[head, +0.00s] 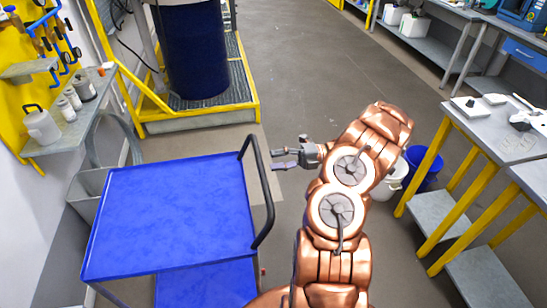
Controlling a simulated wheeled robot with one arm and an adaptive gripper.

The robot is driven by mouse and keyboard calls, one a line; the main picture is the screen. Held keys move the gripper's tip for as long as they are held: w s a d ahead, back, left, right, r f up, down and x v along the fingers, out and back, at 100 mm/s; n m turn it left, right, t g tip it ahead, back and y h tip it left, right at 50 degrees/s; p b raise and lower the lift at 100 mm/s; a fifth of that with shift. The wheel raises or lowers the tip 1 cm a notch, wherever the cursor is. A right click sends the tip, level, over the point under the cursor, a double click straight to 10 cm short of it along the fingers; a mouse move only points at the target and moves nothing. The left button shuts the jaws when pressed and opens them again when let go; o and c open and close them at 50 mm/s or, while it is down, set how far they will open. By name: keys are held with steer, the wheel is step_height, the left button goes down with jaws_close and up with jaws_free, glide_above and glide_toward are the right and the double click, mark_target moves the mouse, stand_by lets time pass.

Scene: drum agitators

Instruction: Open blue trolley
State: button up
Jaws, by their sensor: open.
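The blue trolley (165,215) stands at the lower left in the head view. It has a flat, empty blue top and a lower blue shelf (205,287). Its black push handle (262,190) rises at its right side. My gripper (277,160) is open and empty, just right of the handle's upper part, with its fingers pointing left toward it. I cannot tell whether the fingertips touch the handle. My copper-coloured arm reaches up from the bottom of the view.
A dark blue drum (195,50) stands on a yellow-edged platform (200,115) behind the trolley. A wall shelf with bottles (42,125) is at left. A white bucket (390,182), a blue bucket (424,168) and yellow-legged tables (490,130) are at right. Floor is clear at top centre.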

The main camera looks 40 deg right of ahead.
steer(key=shift+s+d+f+p, duration=0.15)
steer(key=shift+s+d, duration=0.1)
steer(key=shift+d, duration=0.2)
steer(key=shift+s+d+f+p, duration=0.15)
steer(key=shift+s+d, duration=0.1)
steer(key=shift+d, duration=0.2)
steer(key=shift+r+p, duration=0.15)
steer(key=shift+p, duration=0.35)
steer(key=shift+a, duration=0.1)
